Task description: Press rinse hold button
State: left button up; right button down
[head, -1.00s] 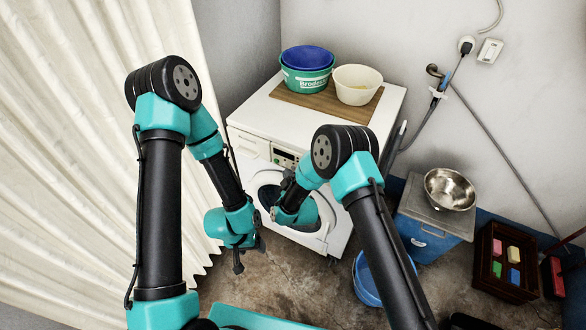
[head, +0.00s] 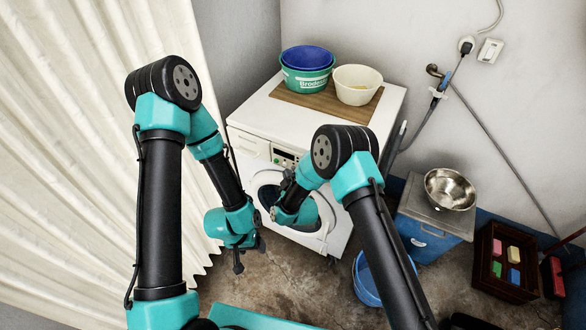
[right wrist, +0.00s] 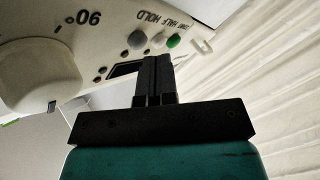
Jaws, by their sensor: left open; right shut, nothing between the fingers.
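The white washing machine (head: 252,112) stands against the back wall, its control panel (head: 284,158) facing me. In the right wrist view a row of round buttons shows up close: a dark grey one (right wrist: 134,40), a pale grey one (right wrist: 157,40) and a green one (right wrist: 173,41). Lettering ending in "HALF HOLD" runs beside them; I cannot tell which button is rinse hold. My right gripper (right wrist: 158,66) is shut and empty, its tips just short of the buttons; contact is not visible. My left gripper (head: 243,256) is open and empty, low in front of the machine.
A large white dial (right wrist: 38,75) and a dark display (right wrist: 126,69) are close to the right gripper. Basins (head: 306,80) and a cream bowl (head: 357,84) stand on a board on the machine. A blue bucket (head: 366,282) is on the floor. A curtain (head: 60,130) hangs at left.

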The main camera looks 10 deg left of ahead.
jog(key=shift+w, duration=0.15)
dwell(0.4)
jog(key=shift+w+d, duration=0.1)
jog(key=shift+w, duration=0.2)
dwell(0.4)
jog(key=shift+s, duration=0.45)
jog(key=shift+s, duration=0.1)
jog(key=s, duration=0.2)
jog(key=s+a, duration=0.2)
jog(key=s, duration=0.1)
jog(key=shift+s, duration=0.3)
dwell(0.5)
jog(key=shift+d, duration=0.2)
